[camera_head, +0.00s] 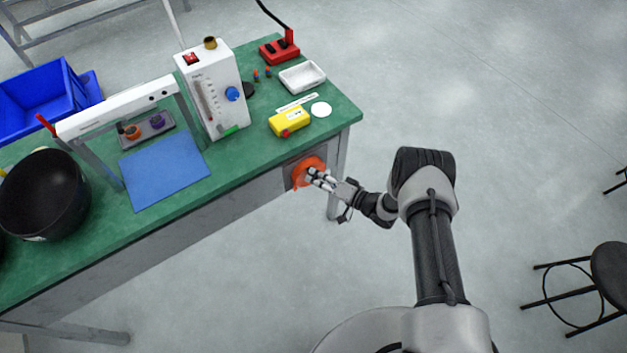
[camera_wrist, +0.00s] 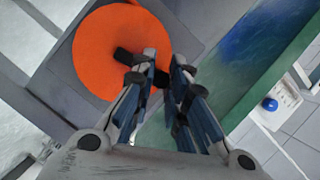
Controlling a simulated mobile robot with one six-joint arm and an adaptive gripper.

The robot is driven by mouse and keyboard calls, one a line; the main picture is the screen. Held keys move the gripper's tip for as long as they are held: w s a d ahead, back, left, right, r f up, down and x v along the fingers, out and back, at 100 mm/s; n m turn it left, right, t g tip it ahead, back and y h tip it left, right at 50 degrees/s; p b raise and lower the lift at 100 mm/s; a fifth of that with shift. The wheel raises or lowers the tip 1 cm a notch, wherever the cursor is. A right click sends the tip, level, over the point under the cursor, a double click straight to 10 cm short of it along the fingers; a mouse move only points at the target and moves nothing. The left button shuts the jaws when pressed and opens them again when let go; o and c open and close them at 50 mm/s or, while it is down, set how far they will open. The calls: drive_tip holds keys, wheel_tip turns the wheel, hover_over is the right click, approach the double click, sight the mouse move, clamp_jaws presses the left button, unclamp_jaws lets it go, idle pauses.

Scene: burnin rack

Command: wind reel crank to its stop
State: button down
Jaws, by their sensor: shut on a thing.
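The orange reel (camera_head: 299,168) is mounted on a grey plate on the front side of the green bench, near its right corner. In the wrist view the reel (camera_wrist: 98,45) is a flat orange disc, with a dark crank (camera_wrist: 127,57) across its face. My gripper (camera_head: 316,178) is at the reel, reaching in from the right. In the wrist view my gripper (camera_wrist: 163,66) has its fingers on either side of the crank's outer part and is shut on it. The fingers hide part of the crank and its handle. No stop can be made out.
The green bench (camera_head: 245,165) carries a white flow-meter box (camera_head: 211,92), a yellow device (camera_head: 289,121), a white tray (camera_head: 302,77), a blue mat (camera_head: 165,172) and a black bowl (camera_head: 42,197). A black stool (camera_head: 608,270) stands at right. Floor between is clear.

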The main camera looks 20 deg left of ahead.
drive_tip(key=shift+w+d+f+m+y, duration=0.15)
drive_tip(key=shift+w+d+m+y, duration=0.3)
drive_tip(key=shift+m, duration=0.7)
drive_tip(key=shift+w+d+f+m+y, duration=0.1)
drive_tip(key=shift+w+d+m+y, duration=0.3)
drive_tip(key=shift+m, duration=0.8)
drive_tip(key=shift+w+d+f+m+y, duration=0.15)
drive_tip(key=shift+w+d+m+y, duration=0.15)
drive_tip(key=shift+w+m+y, duration=0.6)
drive_tip(key=shift+s+m+t+h, duration=0.25)
drive_tip(key=shift+s+m+t, duration=0.05)
drive_tip(key=shift+s+m, duration=0.05)
drive_tip(key=c, duration=1.6)
unclamp_jaws()
drive_tip(key=shift+d, duration=0.1)
drive_tip(key=v, duration=1.2)
